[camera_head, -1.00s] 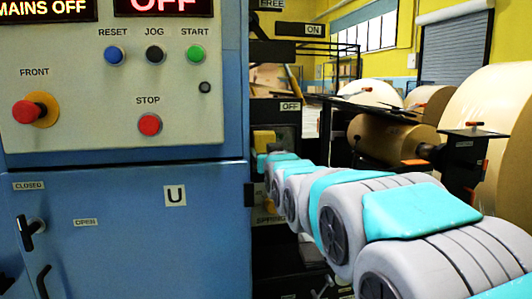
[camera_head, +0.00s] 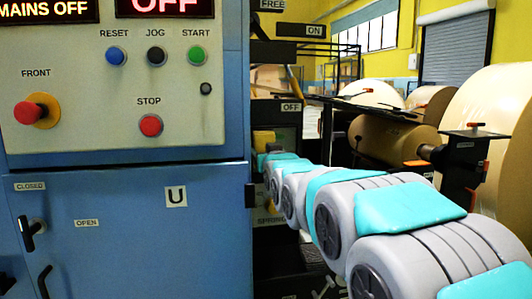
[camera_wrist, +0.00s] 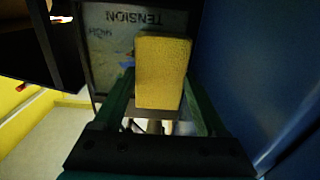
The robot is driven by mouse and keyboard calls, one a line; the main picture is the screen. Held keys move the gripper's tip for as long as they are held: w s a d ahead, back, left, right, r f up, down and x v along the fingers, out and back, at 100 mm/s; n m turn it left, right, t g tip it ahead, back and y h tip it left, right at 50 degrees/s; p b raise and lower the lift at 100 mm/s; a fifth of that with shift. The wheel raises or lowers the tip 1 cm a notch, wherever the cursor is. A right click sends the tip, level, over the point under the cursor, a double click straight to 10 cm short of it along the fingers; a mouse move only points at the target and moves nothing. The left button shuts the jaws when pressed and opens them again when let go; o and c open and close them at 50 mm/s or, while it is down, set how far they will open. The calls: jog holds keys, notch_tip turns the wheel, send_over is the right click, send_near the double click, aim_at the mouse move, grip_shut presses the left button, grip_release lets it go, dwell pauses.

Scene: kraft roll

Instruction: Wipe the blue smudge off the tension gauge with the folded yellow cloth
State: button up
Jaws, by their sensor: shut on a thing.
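The folded yellow cloth (camera_wrist: 163,75) is held between the fingers of my gripper (camera_wrist: 160,95) in the wrist view. It also shows as a small yellow block at the far end of my arm in the head view (camera_head: 263,137). The tension gauge (camera_wrist: 110,35) is a grey face with an upside-down TENSION label, right behind the cloth. A bit of blue smudge (camera_wrist: 130,58) shows at the cloth's left edge; the cloth hides the rest. I cannot tell whether the cloth touches the face.
A blue cabinet (camera_head: 120,225) with a control panel (camera_head: 75,100) stands left of my arm. Its side is a blue wall (camera_wrist: 255,70) close right of my gripper in the wrist view. Large kraft rolls (camera_head: 500,130) stand at the right.

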aim_at(288, 147)
jog(key=shift+w+a, duration=0.1)
jog(key=shift+w, duration=0.2)
jog(key=shift+w+d+b, duration=0.1)
jog(key=shift+w+d, duration=0.25)
jog(key=shift+d, duration=0.8)
jog(key=shift+w+d+b, duration=0.1)
jog(key=shift+w+d, duration=0.25)
jog(key=shift+d, duration=0.85)
jog(key=shift+w+d+b, duration=0.1)
jog(key=shift+w+d, duration=0.25)
jog(key=shift+d, duration=0.95)
jog(key=s+a+b, duration=0.1)
jog(key=s+a, duration=0.1)
jog(key=a, duration=0.5)
jog(key=shift+a, duration=0.15)
jog(key=shift+s, duration=0.1)
jog(key=shift+b+v, duration=1.15)
jog(key=shift+v, duration=1.8)
